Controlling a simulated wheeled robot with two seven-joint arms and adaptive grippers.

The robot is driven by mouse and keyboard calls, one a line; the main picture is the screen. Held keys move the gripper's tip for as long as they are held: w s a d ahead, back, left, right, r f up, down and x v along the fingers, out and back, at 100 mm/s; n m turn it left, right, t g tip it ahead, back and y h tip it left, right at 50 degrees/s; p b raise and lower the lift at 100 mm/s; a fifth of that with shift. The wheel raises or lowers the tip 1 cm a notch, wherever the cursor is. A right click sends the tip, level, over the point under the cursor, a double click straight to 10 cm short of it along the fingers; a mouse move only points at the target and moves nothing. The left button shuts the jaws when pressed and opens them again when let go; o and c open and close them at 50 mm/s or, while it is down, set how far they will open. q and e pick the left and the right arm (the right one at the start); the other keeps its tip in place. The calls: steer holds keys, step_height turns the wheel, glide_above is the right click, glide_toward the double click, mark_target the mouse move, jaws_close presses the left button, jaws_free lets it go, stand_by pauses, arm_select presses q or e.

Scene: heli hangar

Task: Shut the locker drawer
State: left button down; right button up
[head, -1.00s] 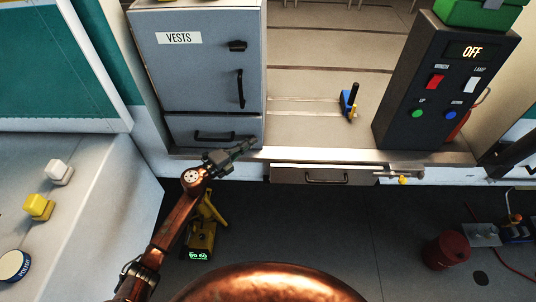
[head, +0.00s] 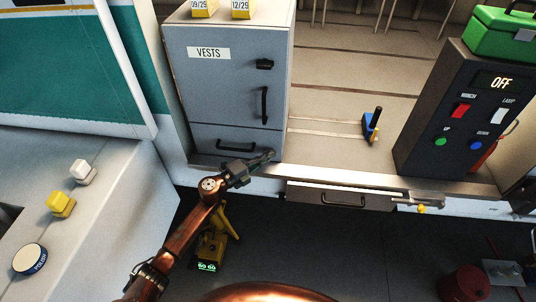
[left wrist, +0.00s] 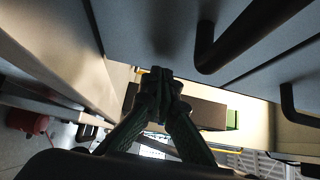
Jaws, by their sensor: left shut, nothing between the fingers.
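The grey-blue locker (head: 225,80) marked VESTS stands at the upper left of the head view. Its drawer (head: 205,136) is at the bottom, below the door, with a black bar handle (head: 238,147). The drawer front looks close to flush with the door; a small gap I cannot tell. My left gripper (head: 268,157) is shut and empty, its tips in front of the drawer's lower right corner. Whether it touches is unclear. In the left wrist view the shut fingers (left wrist: 160,85) are below the locker front (left wrist: 150,30). My right gripper is not in view.
A shelf drawer (head: 310,193) sits under the ledge, right of my gripper. A dark control box (head: 430,140) reading OFF and a blue-and-yellow tool (head: 371,127) are on the ledge. A yellow device (head: 212,248) stands on the floor below my arm.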

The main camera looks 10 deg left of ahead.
arm_select(q)
steer(key=s+d+v, duration=0.1)
steer(key=v, duration=1.1)
steer(key=shift+s+d, duration=0.2)
steer(key=shift+d, duration=0.15)
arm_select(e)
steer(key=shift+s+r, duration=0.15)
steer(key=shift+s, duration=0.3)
arm_select(q)
steer(key=shift+f, duration=0.1)
